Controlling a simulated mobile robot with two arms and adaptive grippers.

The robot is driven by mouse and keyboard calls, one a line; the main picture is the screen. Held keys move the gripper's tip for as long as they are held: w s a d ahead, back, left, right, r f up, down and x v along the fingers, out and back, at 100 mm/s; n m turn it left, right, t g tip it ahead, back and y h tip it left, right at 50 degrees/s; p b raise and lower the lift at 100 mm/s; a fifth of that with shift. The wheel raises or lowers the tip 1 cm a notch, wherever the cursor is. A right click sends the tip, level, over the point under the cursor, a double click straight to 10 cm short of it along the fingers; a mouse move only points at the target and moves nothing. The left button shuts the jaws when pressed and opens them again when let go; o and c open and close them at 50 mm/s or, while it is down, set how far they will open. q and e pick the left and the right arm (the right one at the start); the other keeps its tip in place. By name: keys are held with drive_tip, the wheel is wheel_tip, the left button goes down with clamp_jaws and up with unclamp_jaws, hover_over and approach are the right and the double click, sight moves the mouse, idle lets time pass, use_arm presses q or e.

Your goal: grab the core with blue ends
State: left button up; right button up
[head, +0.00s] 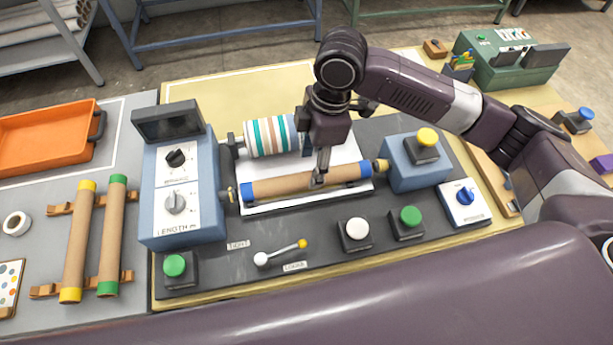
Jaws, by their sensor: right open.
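The core with blue ends (285,184) is a brown cardboard tube. It lies level on the press, in front of the striped roll (270,136), over a white sheet (262,208). Small yellow-tipped holders sit near its two ends. My right gripper (319,180) points down at the core, right of its middle. Its fingers are open and overlap the core in the picture; I cannot tell whether they touch it. My left gripper is not in view.
Two more cores, one with yellow ends (78,240) and one with green ends (112,235), lie on a rack at left. A blue control box (180,190) stands left of the core. Knobs, a lever (282,252) and buttons surround it. An orange tray (45,140) is at far left.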

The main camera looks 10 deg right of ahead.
sight(308, 175)
drive_tip(key=f, duration=0.3)
drive_tip(key=f+p, duration=0.1)
drive_tip(key=f, duration=0.1)
drive_tip(key=shift+a, duration=0.4)
drive_tip(key=shift+r, duration=0.1)
drive_tip(key=c, duration=1.3)
